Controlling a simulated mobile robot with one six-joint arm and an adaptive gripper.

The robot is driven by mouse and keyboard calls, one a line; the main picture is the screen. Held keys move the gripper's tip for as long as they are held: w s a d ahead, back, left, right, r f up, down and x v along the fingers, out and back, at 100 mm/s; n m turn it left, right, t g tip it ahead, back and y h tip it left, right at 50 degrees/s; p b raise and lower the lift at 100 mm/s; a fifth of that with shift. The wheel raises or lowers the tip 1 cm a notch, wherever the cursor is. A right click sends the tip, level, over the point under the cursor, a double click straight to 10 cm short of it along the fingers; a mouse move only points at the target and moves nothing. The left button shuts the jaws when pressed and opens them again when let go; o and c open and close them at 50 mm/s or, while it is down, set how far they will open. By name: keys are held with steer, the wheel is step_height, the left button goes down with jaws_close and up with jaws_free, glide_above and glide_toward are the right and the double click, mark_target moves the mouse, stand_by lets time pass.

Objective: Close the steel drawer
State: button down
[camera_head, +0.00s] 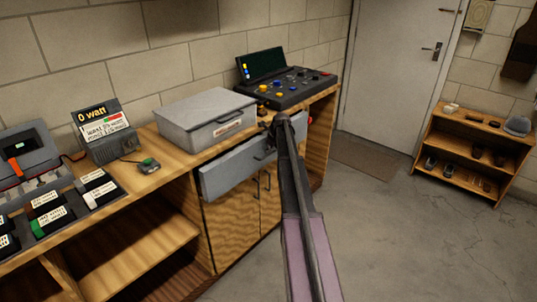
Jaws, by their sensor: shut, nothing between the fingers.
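The steel drawer (226,178) is the long grey front under the wooden counter, above two wooden cabinet doors. It stands out somewhat from the cabinet, so it looks partly open. My gripper (270,128) is at the far end of my arm, shut and empty, near the drawer's right end and just above its top edge. I cannot tell whether it touches the drawer.
A grey metal box (205,118) and a black control console (285,88) stand on the counter (150,183). A power meter (105,130) and chargers are at left. Open floor (390,230) lies to the right, with a low shelf (470,150) and a door (395,70) beyond.

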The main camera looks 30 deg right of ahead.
steer(key=shift+s+d, duration=0.15)
steer(key=shift+d, duration=0.2)
steer(key=shift+r, duration=0.15)
steer(key=a+p+v, duration=0.1)
steer(key=p+v, duration=0.8)
steer(key=shift+d+r, duration=0.3)
steer(key=shift+d, duration=0.15)
steer(key=shift+s, duration=0.15)
stand_by(0.4)
steer(key=s+a+f+t+y+b, duration=0.1)
steer(key=s+a+f+t+b, duration=0.2)
steer(key=s+a+b, duration=0.4)
steer(key=s+a+t, duration=0.1)
steer(key=s, duration=0.2)
steer(key=shift+s+a+t, duration=0.2)
steer(key=shift+s+t, duration=0.2)
